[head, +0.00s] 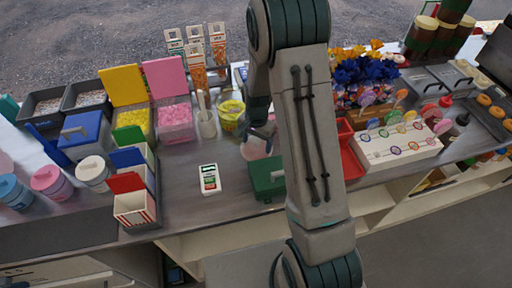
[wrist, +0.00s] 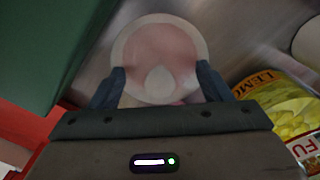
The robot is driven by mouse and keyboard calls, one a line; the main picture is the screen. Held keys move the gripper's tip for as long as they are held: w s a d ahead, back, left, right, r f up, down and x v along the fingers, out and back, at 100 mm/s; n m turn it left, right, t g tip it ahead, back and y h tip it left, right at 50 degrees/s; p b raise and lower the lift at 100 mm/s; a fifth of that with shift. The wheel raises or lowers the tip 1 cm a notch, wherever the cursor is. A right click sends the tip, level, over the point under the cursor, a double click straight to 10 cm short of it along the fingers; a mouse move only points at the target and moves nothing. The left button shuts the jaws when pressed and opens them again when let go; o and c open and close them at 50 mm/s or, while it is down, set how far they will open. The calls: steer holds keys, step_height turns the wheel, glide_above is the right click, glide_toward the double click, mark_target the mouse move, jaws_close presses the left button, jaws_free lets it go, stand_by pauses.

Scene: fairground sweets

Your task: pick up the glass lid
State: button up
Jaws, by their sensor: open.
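The glass lid (wrist: 160,50) is in the wrist view, round and see-through with a pale rim, a pink tint showing through it and a pale knob-like spot near its lower middle. My gripper (wrist: 161,82) is open, one finger on each side of the lid's near part and the pale spot. I cannot tell whether the fingers touch it. In the head view my gripper (head: 262,132) is at the middle of the counter, above a pinkish round thing (head: 254,151) that is partly hidden by my arm.
A yellow lemon tub (wrist: 278,105) stands close on the right in the wrist view. A green box (wrist: 45,45) is close on the left. In the head view a small white card device (head: 209,179) lies on the counter (head: 185,205), with bare counter around it.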

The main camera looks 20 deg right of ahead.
steer(key=c, duration=1.1)
steer(key=shift+s, duration=0.1)
steer(key=shift+c, duration=0.7)
steer(key=shift+s+f, duration=0.1)
